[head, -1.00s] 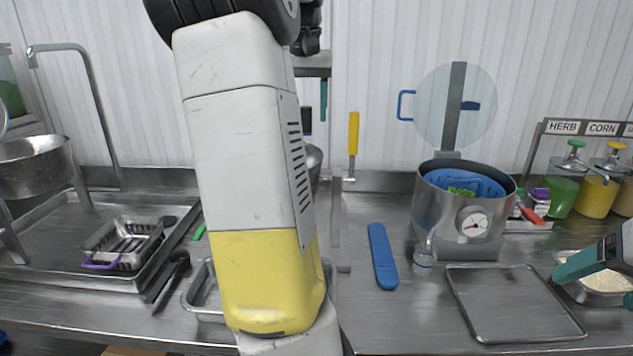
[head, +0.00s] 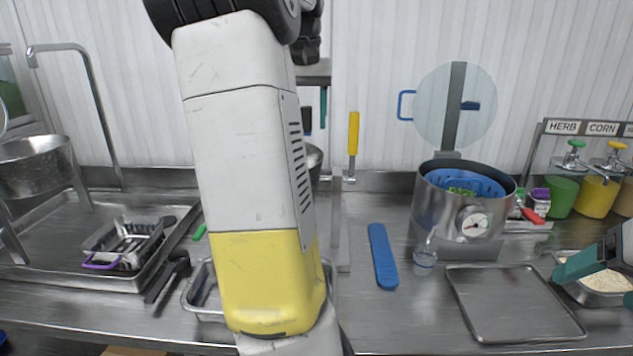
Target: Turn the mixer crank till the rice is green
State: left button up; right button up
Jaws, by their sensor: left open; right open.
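A steel pot (head: 430,215) with a round dial on its front stands right of centre. A blue insert (head: 470,180) with a little green matter shows inside it. A clear round lid (head: 435,100) with a blue handle stands raised behind it. I cannot make out a crank. A metal pan (head: 568,290) of pale rice (head: 604,281) is at the right edge. My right gripper (head: 582,266), with teal fingertips, is open over the pan's far left part, partly cut off by the frame edge. My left arm fills the left middle; its gripper cannot be made out.
An empty flat tray (head: 515,305) lies in front of the pot. A blue spatula-like tool (head: 382,255) and a small clear cup (head: 425,262) lie left of it. Herb and corn dispensers (head: 563,190) stand at the back right. A sink tray (head: 60,265) is at left.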

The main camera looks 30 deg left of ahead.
pick_arm(q)
jog(key=shift+f, duration=0.35)
jog(key=shift+r, duration=0.45)
jog(key=c, duration=1.2)
jog(key=shift+c, duration=0.2)
